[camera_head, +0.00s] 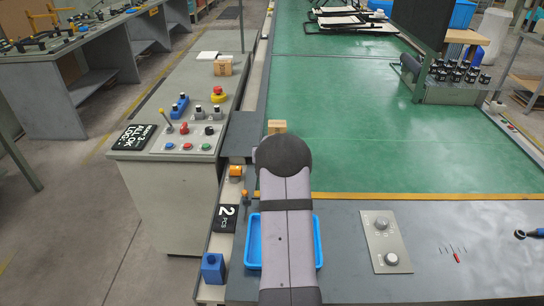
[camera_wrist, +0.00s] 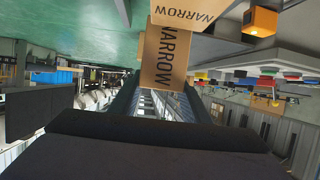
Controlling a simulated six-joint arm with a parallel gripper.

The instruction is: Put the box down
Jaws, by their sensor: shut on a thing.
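A small brown cardboard box (camera_head: 277,127) shows just past the rounded black end of my arm in the head view, over the left edge of the green surface. In the wrist view the box (camera_wrist: 165,60) bears the word NARROW. A second brown panel with the same word shows above it; I cannot tell whether it belongs to the same box. My gripper (camera_wrist: 161,92) is shut on the box, with dark fingers at its lower end. In the head view my arm hides the gripper. I cannot tell whether the box touches the surface below.
The green surface (camera_head: 345,110) is largely clear near the box. A grey console (camera_head: 160,150) with buttons stands left, with another brown box (camera_head: 223,67) on it. A blue tray (camera_head: 253,245) lies beneath my arm. A rack of dark knobs (camera_head: 455,78) stands right.

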